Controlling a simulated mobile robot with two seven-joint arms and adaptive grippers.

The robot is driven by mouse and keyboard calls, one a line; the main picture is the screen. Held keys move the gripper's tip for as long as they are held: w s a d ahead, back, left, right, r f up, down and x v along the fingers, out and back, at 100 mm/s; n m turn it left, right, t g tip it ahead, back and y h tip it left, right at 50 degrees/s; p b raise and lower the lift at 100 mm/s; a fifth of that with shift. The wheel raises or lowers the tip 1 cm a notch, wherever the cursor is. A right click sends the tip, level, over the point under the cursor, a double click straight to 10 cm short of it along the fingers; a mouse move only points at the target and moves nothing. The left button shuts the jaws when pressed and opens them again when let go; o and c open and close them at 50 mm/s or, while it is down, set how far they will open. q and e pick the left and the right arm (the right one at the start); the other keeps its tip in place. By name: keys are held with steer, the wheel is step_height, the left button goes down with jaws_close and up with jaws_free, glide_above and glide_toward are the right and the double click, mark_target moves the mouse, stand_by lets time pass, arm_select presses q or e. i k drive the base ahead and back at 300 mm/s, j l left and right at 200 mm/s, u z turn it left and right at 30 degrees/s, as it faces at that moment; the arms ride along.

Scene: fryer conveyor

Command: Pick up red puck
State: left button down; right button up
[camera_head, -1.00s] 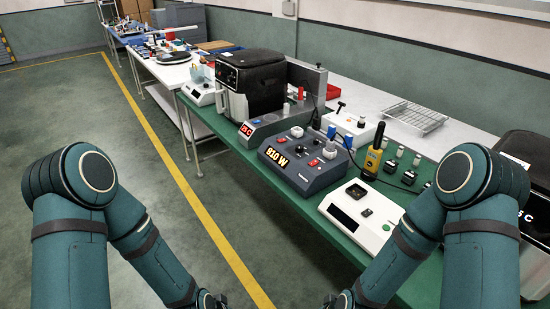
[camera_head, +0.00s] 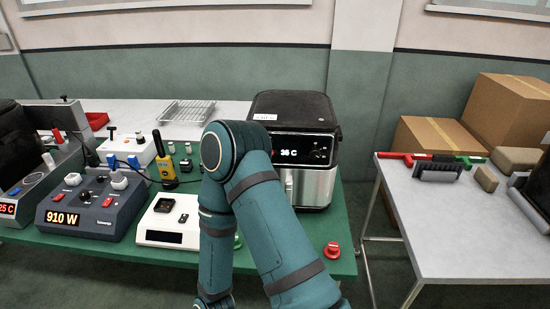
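A small round red piece, the red puck (camera_head: 332,250), sits at the front right corner of the green table top (camera_head: 345,225). It is small in the picture and its fine shape is hard to tell. My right arm stands in the middle of the view, to the left of the puck and apart from it in the picture. Its forearm runs down to the bottom edge, and the gripper's fingers are out of the frame. My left arm and gripper are not in view.
An air fryer (camera_head: 292,140) stands behind the puck. A white device (camera_head: 165,225) and a grey 910 W box (camera_head: 90,215) stand to the left. A grey table (camera_head: 435,215) with a dark brush-like tool (camera_head: 438,169) stands right, past a gap. Cardboard boxes (camera_head: 510,115) are behind.

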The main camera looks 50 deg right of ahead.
mark_target(332, 252)
steer(key=z, duration=1.65)
